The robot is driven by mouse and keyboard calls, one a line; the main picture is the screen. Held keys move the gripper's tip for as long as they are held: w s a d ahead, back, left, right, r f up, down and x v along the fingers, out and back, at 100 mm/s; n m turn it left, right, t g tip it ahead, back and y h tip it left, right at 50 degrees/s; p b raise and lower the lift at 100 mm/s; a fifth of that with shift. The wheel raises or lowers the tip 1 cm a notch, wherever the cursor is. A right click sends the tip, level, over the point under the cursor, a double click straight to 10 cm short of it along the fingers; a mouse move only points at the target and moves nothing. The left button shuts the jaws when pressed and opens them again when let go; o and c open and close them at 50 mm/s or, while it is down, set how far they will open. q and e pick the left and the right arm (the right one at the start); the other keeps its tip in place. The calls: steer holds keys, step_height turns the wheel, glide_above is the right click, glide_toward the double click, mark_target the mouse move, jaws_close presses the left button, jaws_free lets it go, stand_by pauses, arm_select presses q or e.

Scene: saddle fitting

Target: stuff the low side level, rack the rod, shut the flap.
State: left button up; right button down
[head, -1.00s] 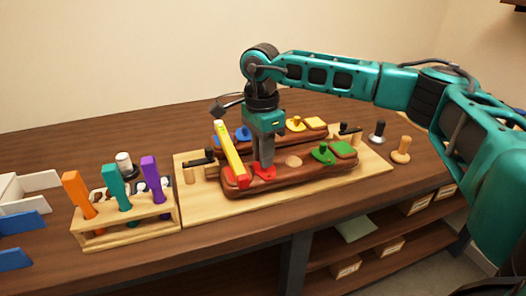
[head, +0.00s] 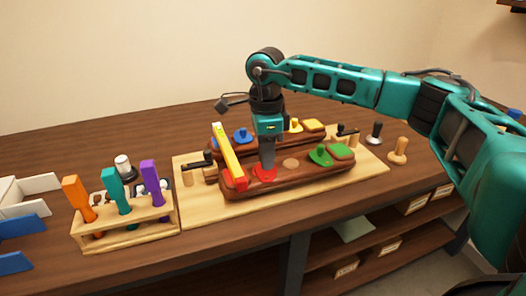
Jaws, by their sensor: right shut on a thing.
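A long brown saddle form (head: 300,177) lies on a pale wooden board (head: 205,217), with a second brown form (head: 283,142) behind it. On the front form are a red round piece (head: 263,174) at left and a green knobbed piece (head: 320,156) with a green pad at right. A yellow bar with a red side (head: 228,152) stands tilted at its left end. My right gripper (head: 266,164) points down, shut at the red piece; its fingers hide what is between them. A wooden rack (head: 126,228) holds orange, teal and purple rods (head: 150,178). My left gripper is out of view.
Blue (head: 242,135) and yellow (head: 294,126) knobbed pieces sit on the rear form. Two knobs, black (head: 375,133) and tan (head: 397,152), stand right of the board. White and blue bins (head: 22,228) are at far left. Open shelves lie below the table.

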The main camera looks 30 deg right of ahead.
steer(key=m, duration=0.2)
steer(key=m+p, duration=0.1)
steer(key=shift+s+d+m, duration=0.4)
steer(key=m, duration=0.3)
steer(key=s+m+p, duration=0.1)
steer(key=shift+s+d+m, duration=0.1)
steer(key=shift+d+m, duration=0.2)
steer(key=shift+d, duration=0.05)
steer(key=m, duration=0.2)
steer(key=s+m, duration=0.1)
steer(key=m, duration=0.1)
steer(key=shift+s+t+p, duration=0.15)
steer(key=shift+t+p, duration=0.15)
steer(key=shift+p, duration=0.05)
steer(key=shift+s+a+m, duration=0.1)
steer(key=shift+s+m, duration=0.2)
steer(key=shift+m, duration=0.85)
steer(key=shift+s+a+m, duration=0.1)
steer(key=shift+s+m, duration=0.15)
steer(key=shift+m, duration=0.9)
steer(key=c, duration=1)
jaws_free()
steer(key=shift+c, duration=0.2)
steer(key=shift+r, duration=0.15)
